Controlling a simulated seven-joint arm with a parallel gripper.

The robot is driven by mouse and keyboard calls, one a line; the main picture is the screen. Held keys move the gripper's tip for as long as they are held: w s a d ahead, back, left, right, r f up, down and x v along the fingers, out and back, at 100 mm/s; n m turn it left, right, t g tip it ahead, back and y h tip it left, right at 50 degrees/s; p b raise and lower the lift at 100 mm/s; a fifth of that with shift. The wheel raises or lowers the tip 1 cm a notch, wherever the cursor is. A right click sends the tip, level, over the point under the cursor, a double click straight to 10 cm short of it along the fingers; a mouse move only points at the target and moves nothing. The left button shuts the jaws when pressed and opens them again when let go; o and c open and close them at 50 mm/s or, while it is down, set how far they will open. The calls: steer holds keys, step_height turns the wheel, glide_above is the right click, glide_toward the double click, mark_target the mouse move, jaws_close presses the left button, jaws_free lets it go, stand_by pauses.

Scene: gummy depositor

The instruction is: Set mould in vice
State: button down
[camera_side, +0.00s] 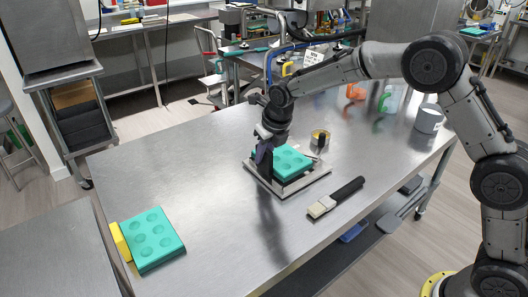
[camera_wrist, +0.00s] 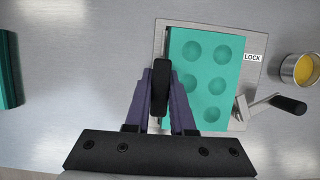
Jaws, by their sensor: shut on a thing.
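A teal mould (camera_side: 290,162) with round cavities is over the metal vice (camera_side: 300,189). It also shows in the wrist view (camera_wrist: 205,75), lying roughly square to the vice plate (camera_wrist: 160,40). I cannot tell whether it is fully seated. My gripper (camera_side: 265,160) points down at the mould's left edge. In the wrist view, its purple fingers (camera_wrist: 161,85) are shut on a black upright grip (camera_wrist: 160,90) beside that edge.
A second teal mould (camera_side: 153,238) with a yellow side piece (camera_side: 121,241) lies at the table's left front. A brush with a black handle (camera_side: 337,196) lies right of the vice.

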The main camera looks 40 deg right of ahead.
steer(key=shift+f, duration=0.3)
steer(key=shift+f, duration=0.5)
steer(key=c, duration=0.7)
jaws_free()
steer(key=v, duration=1.3)
steer(key=shift+s+r, duration=0.15)
steer(key=shift+r, duration=0.25)
